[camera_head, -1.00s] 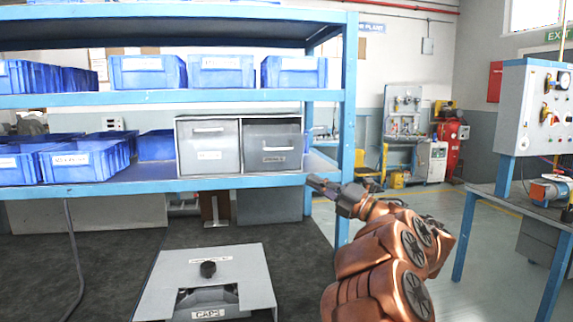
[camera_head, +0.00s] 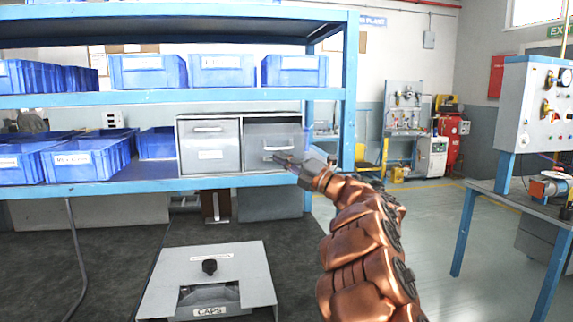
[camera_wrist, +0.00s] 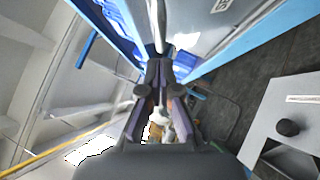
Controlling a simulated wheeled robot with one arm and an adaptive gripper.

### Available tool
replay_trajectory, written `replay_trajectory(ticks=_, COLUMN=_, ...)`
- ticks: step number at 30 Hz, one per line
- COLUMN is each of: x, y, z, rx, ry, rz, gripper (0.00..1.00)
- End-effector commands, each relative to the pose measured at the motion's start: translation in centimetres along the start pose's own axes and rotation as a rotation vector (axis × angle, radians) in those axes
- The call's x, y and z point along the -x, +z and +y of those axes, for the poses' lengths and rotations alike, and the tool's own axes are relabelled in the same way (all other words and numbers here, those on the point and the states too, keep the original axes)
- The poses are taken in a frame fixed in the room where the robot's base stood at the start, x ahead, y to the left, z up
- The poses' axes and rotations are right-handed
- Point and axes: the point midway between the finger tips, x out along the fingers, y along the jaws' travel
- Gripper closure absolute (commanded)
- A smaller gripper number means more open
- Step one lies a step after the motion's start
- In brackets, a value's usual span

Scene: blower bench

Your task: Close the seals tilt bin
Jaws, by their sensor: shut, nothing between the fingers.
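Two grey bins sit side by side in a housing on the middle shelf: a left bin (camera_head: 211,142) and a right bin (camera_head: 268,133). The right bin's handle sits lower than the left one's, and its front looks tipped outward. Its label is too small to read, so I cannot tell for sure which is the seals bin. My gripper (camera_head: 285,161) is shut and empty, in front of the right bin's lower face and partly covering it. In the wrist view, the fingertips (camera_wrist: 160,66) point at a pale handle bar (camera_wrist: 158,24) beside a grey face; contact cannot be told.
The blue shelf post (camera_head: 347,120) stands just right of the bins. Blue bins (camera_head: 85,160) fill the shelf to the left. A grey CAPS unit (camera_head: 212,270) with a black knob stands below. Open floor lies to the right.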

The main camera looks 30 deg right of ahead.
Motion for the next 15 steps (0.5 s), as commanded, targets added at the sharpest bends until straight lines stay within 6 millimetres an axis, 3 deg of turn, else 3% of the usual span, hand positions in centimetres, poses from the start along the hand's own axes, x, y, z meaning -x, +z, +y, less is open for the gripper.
replay_trajectory(ticks=15, x=-0.75, y=0.94, z=-0.08, rx=-0.002, ry=0.0, rz=-0.002, gripper=1.0)
